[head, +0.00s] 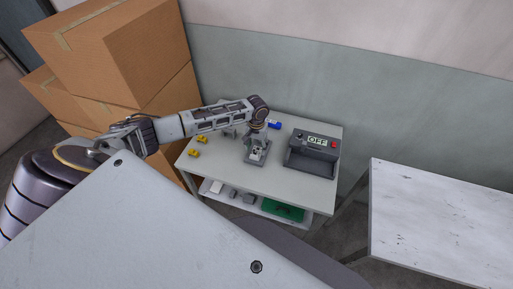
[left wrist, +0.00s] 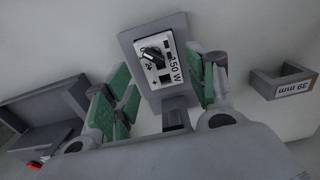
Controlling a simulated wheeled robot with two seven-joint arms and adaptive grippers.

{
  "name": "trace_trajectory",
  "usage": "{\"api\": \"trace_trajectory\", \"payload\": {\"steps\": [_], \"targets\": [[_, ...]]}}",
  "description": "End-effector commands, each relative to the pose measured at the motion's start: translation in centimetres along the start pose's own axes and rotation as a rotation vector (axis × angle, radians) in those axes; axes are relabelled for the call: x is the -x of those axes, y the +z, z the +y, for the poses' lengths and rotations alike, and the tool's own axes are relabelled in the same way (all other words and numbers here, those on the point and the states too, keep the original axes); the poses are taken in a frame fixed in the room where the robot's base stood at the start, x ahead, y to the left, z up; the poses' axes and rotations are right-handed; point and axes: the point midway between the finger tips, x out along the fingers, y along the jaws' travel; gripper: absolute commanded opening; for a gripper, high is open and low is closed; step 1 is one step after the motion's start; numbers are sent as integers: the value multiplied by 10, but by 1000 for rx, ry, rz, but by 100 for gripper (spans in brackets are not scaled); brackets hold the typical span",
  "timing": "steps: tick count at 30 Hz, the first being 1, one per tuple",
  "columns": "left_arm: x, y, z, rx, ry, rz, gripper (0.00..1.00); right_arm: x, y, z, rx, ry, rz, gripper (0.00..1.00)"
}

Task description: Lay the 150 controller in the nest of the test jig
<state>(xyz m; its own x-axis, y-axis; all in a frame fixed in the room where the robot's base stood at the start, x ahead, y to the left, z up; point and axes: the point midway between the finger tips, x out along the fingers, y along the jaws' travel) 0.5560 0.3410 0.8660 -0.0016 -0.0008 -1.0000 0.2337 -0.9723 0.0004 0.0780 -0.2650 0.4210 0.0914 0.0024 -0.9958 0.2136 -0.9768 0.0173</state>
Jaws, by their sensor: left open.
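The 150 controller (left wrist: 166,62), a white-faced block marked 150 W with a black dial, lies on a grey rectangular plate or holder (left wrist: 127,40). In the head view the same holder (head: 250,161) is on the table, with the pale controller (head: 255,154) partly under my gripper. My left gripper (head: 257,143) is above it, open. In the left wrist view its green-padded fingers (left wrist: 168,88) are on either side of the controller, apart from it as far as I can see. The grey test jig (head: 312,158), with an OFF display and red button, stands to the right.
The table (head: 220,176) also bears yellow pieces (head: 199,147) at left and a blue item (head: 274,125) at the back. A bracket marked 39 mm (left wrist: 283,84) is near the gripper. A lower shelf holds a green board (head: 282,209). Cartons (head: 110,60) stand behind my arm.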

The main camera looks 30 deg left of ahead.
Motion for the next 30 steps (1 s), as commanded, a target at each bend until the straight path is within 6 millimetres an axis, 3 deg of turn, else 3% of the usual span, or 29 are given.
{"api": "trace_trajectory", "payload": {"steps": [18,30], "targets": [[86,-1,0,0,1,3,56,0,0,-1,-1,-1,0,40],[107,0,0,0,0,1,56,0,0,-1,-1,-1,0,40]]}}
